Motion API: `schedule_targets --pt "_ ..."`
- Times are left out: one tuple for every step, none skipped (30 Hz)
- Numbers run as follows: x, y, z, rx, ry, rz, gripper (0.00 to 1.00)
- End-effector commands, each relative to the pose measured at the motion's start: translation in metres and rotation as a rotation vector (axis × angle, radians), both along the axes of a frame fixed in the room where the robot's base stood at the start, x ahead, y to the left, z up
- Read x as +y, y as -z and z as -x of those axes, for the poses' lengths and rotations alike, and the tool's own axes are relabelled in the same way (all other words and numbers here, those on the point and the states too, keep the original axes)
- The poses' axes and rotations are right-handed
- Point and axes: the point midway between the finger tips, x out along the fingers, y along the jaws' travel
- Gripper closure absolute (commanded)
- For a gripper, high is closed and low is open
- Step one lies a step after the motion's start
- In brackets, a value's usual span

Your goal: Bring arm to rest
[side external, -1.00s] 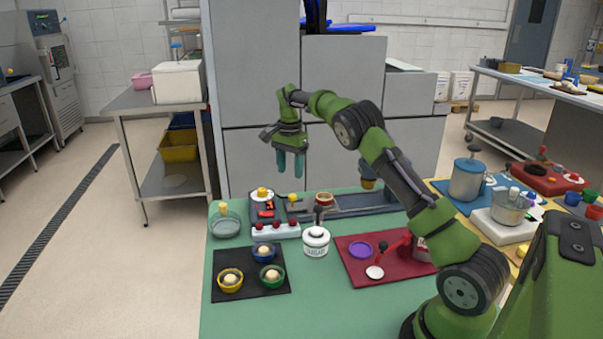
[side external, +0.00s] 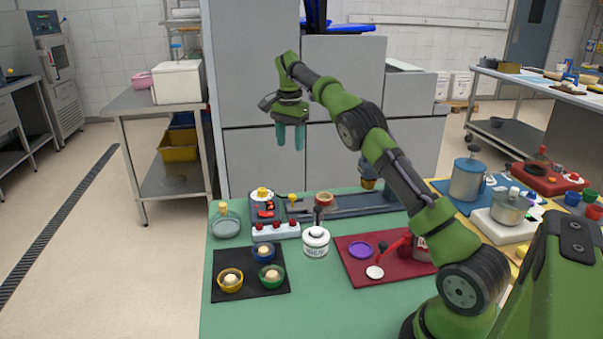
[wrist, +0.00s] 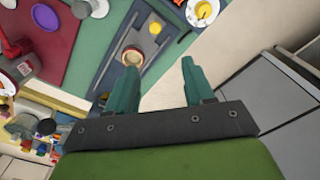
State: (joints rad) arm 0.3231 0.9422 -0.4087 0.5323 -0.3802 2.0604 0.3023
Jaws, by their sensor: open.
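My gripper (side external: 290,136) hangs in the air well above the far part of the green table, in front of the grey cabinets. Its two teal fingers point down, stand apart and hold nothing. In the wrist view my gripper (wrist: 158,85) shows the same open gap. My green arm reaches up and to the left from its base at the lower right. Below the gripper is the green table (side external: 330,300) with its items.
A black tray (side external: 262,291) holds three small bowls. A white lidded jar (side external: 316,243) stands beside a dark red mat (side external: 355,273) with a purple disc (side external: 361,250). Grey cabinets (side external: 345,85) rise behind the table. The air around the gripper is clear.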

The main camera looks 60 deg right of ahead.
Motion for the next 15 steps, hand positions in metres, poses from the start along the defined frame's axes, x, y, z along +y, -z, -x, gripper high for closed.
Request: schedule_targets --pt "-0.006 0.011 0.002 0.011 -0.027 0.008 0.47" --pt "-0.009 0.019 0.004 0.021 -0.045 0.008 0.47" --pt "-0.011 0.024 0.008 0.023 -0.071 0.007 0.47" --pt "-0.012 0.024 0.011 0.018 -0.093 0.007 0.47" --pt "-0.011 0.024 0.014 0.011 -0.119 0.005 0.47" --pt "-0.008 0.022 0.019 -0.002 -0.155 0.003 0.47" --pt "-0.004 0.019 0.023 -0.014 -0.183 0.002 0.47" --pt "0.001 0.016 0.027 -0.029 -0.216 0.001 0.47" --pt "0.008 0.011 0.033 -0.049 -0.254 0.0 0.47" --pt "0.015 0.007 0.037 -0.066 -0.287 -0.002 0.47" --pt "0.023 0.003 0.042 -0.083 -0.319 -0.003 0.47" --pt "0.035 -0.002 0.049 -0.108 -0.362 -0.004 0.47" --pt "0.044 -0.006 0.055 -0.127 -0.398 -0.004 0.47" --pt "0.054 -0.01 0.061 -0.146 -0.43 -0.003 0.47" --pt "0.068 -0.015 0.07 -0.174 -0.477 -0.002 0.47"
